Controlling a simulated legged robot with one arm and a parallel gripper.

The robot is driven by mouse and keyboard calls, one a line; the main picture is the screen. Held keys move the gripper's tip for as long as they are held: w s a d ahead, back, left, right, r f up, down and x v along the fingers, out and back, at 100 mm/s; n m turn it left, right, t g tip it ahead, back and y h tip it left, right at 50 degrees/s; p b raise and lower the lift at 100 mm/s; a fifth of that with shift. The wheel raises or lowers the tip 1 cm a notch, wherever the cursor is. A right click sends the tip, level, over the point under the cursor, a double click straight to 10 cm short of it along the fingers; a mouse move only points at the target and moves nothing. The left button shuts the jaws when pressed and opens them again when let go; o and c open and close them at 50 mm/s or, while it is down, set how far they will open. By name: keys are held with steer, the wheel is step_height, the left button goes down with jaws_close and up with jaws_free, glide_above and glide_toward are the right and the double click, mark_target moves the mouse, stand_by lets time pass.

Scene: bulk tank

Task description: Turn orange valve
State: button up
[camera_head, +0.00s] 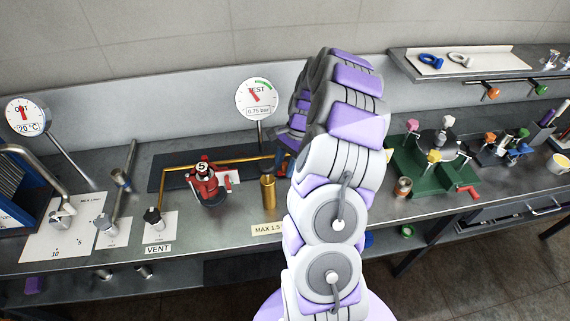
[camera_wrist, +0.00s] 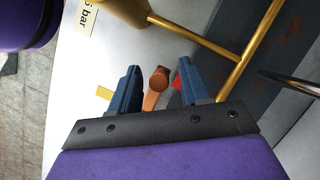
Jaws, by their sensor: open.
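The orange valve handle (camera_wrist: 157,82) shows in the wrist view, between the two blue fingers of my gripper (camera_wrist: 158,68). The fingers stand apart with a visible gap on each side of the handle. Whether a finger touches it lower down, I cannot tell. In the head view my gripper (camera_head: 287,145) is partly hidden behind my arm, over the bench beside the brass pipe. My arm hides most of the valve there.
A brass cylinder (camera_head: 268,190) and brass pipe (camera_wrist: 240,75) stand close to my gripper. A green base (camera_head: 425,175) with coloured knobs is to the right.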

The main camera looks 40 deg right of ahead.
steer(key=shift+d, duration=0.15)
steer(key=shift+c, duration=0.4)
steer(key=shift+a, duration=0.35)
steer(key=c, duration=0.5)
steer(key=shift+d, duration=0.1)
jaws_close()
